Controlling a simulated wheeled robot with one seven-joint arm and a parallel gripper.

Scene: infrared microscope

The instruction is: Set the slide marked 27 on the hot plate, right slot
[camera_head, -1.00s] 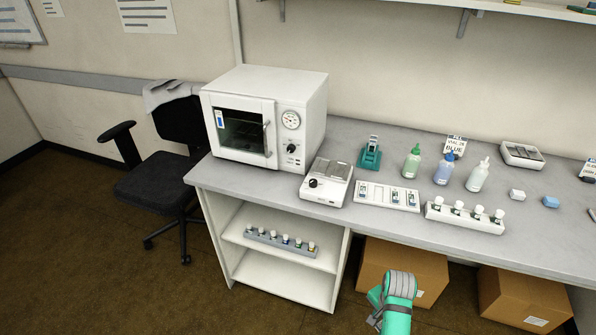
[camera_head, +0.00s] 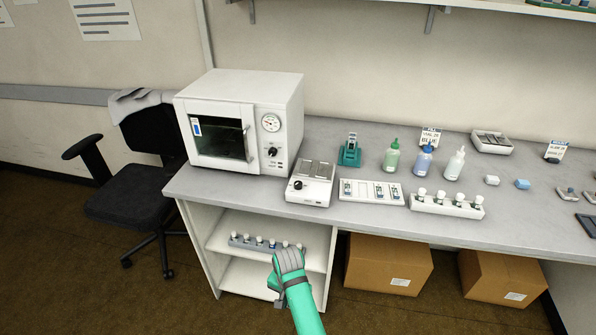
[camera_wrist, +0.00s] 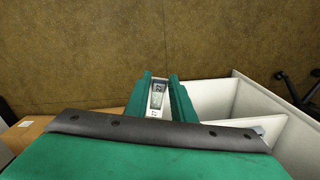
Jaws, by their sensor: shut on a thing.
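My gripper (camera_head: 274,284) is in front of the bench's open shelf, below the bench top. The wrist view shows its two teal fingers (camera_wrist: 161,92) shut on a slide (camera_wrist: 158,97), a small pale piece with a dark-framed label. The hot plate (camera_head: 296,196) is a white box with a black knob and grey top plates, on the bench right of the oven. No slide shows on it. My gripper is in front of it and lower, apart from it.
A white slide tray (camera_head: 363,197) with several slides and a gap sits right of the hot plate. A teal holder (camera_head: 350,154) stands behind. A white vial rack (camera_head: 447,208) is farther right. The oven (camera_head: 238,120) stands left. Vials (camera_head: 260,241) sit on the shelf below.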

